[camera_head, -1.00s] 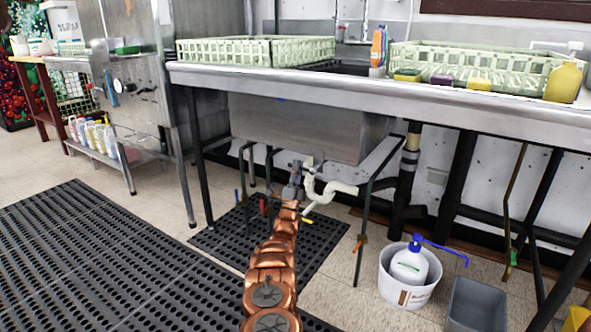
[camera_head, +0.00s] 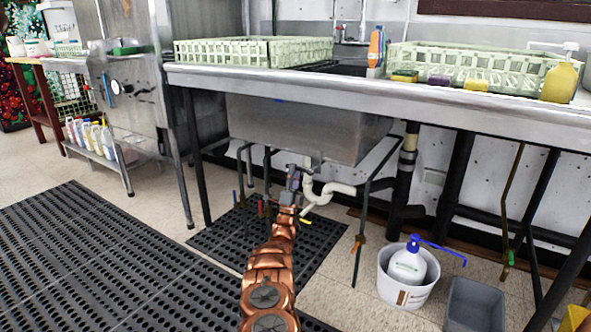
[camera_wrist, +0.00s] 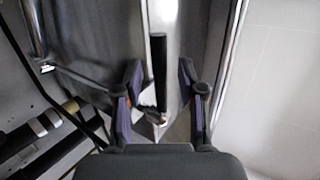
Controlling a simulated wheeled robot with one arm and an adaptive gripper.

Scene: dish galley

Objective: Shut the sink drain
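The steel sink basin (camera_head: 290,125) hangs under the counter, with a white drain pipe (camera_head: 325,188) below it. My gripper (camera_head: 294,180) is under the basin, just left of that pipe. In the wrist view my gripper (camera_wrist: 158,78) is open, with its two dark fingers apart. A black bar-like handle (camera_wrist: 160,62) with a metal end shows between the fingers; I see no clear contact. A small yellow-tipped piece (camera_head: 305,221) shows below the pipe in the head view. Whether the drain is open or shut cannot be seen.
Table legs and thin pipes with a red valve handle (camera_head: 261,208) and a blue one (camera_head: 235,197) stand left of my arm. Black mats (camera_head: 100,250) cover the floor at left.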

